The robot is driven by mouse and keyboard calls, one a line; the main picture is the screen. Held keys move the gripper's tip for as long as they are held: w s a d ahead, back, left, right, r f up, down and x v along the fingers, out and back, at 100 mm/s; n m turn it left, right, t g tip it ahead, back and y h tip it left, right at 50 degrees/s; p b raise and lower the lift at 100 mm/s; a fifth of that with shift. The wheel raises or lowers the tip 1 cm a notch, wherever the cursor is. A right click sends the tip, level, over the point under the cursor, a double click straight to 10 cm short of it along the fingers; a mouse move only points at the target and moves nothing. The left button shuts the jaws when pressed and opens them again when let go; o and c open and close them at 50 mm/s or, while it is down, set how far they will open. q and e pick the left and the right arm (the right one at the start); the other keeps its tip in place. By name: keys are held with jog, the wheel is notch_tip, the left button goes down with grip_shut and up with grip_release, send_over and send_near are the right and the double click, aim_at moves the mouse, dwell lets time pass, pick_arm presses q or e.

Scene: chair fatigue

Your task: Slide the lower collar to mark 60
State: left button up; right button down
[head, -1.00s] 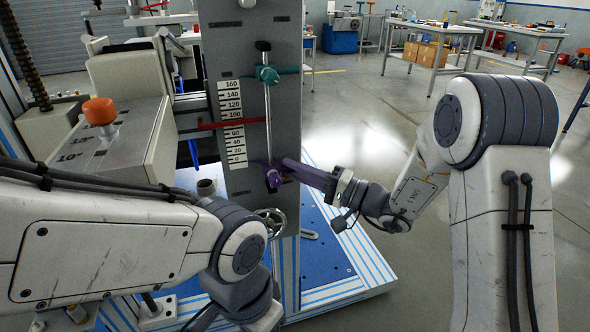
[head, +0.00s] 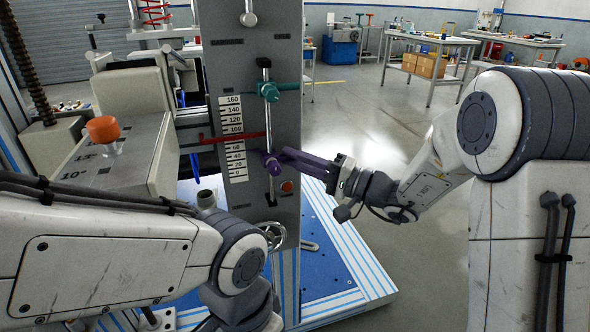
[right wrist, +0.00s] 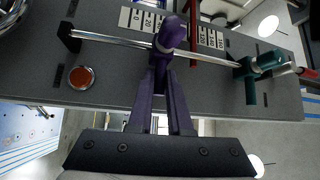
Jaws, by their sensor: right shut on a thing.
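The lower collar (head: 271,163) is purple and sits on a thin vertical rod on the grey column. Its pointer lies beside the scale (head: 233,140), around the 40 to 60 marks; the exact reading is too small to tell. My right gripper (head: 283,155) reaches in from the right with its purple fingers on the collar. A teal upper collar (head: 269,91) sits higher on the same rod. My left arm shows at lower left; its gripper is out of view.
A red bar (head: 225,138) crosses to the scale near mark 80 to 100, above the lower collar. A red button (head: 287,186) and a handwheel (head: 272,234) are below. Floor on the right is clear.

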jog(key=c, duration=0.9)
grip_release()
jog(key=shift+o, duration=0.2)
jog(key=v, duration=1)
jog(key=shift+d, duration=0.2)
jog(key=shift+s+f, duration=0.15)
